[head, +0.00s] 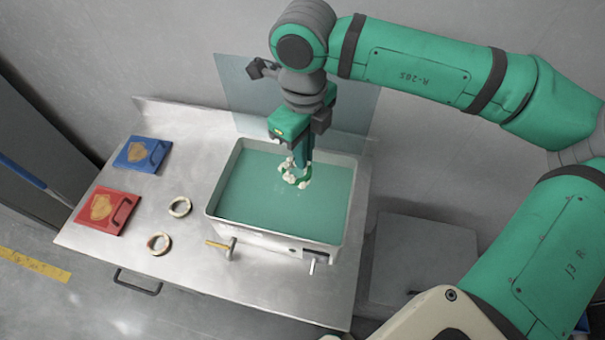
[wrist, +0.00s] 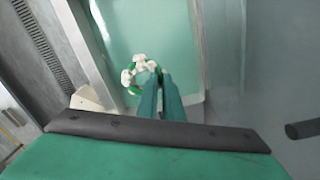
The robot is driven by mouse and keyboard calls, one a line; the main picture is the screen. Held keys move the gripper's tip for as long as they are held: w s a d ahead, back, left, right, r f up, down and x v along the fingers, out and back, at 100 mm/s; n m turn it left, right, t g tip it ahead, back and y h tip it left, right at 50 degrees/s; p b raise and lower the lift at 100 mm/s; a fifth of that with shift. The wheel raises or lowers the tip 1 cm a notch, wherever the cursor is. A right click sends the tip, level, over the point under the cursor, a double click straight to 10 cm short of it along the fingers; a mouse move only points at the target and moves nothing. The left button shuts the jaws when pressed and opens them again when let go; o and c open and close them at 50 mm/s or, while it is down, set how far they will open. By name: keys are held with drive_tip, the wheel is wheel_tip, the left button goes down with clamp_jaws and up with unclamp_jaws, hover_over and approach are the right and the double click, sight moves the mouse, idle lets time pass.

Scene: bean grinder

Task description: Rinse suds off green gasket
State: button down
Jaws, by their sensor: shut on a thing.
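The green gasket (head: 305,181) is a ring with several white clumps of suds on it. My gripper (head: 300,163) points down over the basin and is shut on the gasket's edge. The gasket is at or just above the green water (head: 255,190) in the metal basin (head: 215,200); I cannot tell whether it touches the surface. In the wrist view the gasket (wrist: 142,74) shows at the fingertips (wrist: 160,80), with white suds still around the ring and green between the clumps.
A blue tray (head: 142,154) and a red tray (head: 104,210) lie at the left of the metal table (head: 190,265). Two pale rings (head: 180,207) (head: 159,244) lie near the basin. A yellow-handled tool (head: 219,245) and a tap lever (head: 312,266) are at the basin's front. A clear panel (head: 235,95) stands behind.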

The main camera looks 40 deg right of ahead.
wheel_tip(320, 180, up, 10)
idle(0.3)
drive_tip(key=shift+w+f, duration=0.1)
